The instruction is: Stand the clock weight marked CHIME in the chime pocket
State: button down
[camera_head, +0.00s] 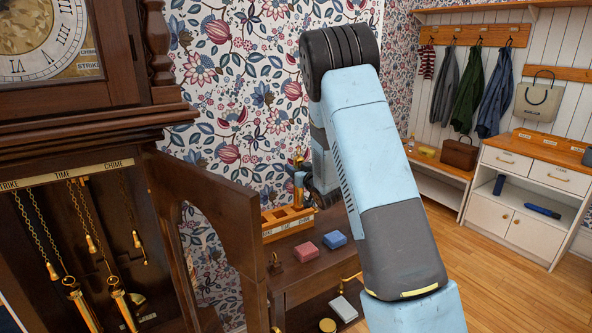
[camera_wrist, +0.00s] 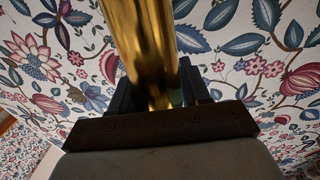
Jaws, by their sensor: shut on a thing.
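My gripper (camera_wrist: 163,92) is shut on a brass cylindrical clock weight (camera_wrist: 143,35), seen in the wrist view. No marking on the weight is readable. In the head view my arm hides most of the gripper, and a brass bit (camera_head: 298,160) shows just left of my wrist. It is above a wooden rack (camera_head: 285,236) with pockets and a label strip along its front, on a small dark table. I cannot tell whether the weight touches the rack.
The tall clock (camera_head: 80,115) stands at left, its door (camera_head: 225,215) open. Brass weights (camera_head: 82,305) hang inside under STRIKE and TIME; the CHIME chain (camera_head: 130,210) ends in a bare hook. Red (camera_head: 306,252) and blue (camera_head: 335,240) blocks lie before the rack. A cabinet (camera_head: 535,195) stands right.

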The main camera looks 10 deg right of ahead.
jog(key=shift+f, duration=3.35)
dwell(1.2)
jog(key=c, duration=0.8)
grip_release()
jog(key=o, duration=0.3)
jog(key=shift+f, duration=0.1)
jog(key=shift+o, duration=0.2)
jog(key=shift+s+f, duration=0.1)
jog(key=shift+f, duration=0.05)
jog(key=v, duration=1.3)
jog(key=shift+s, duration=0.3)
jog(key=shift+d, duration=0.1)
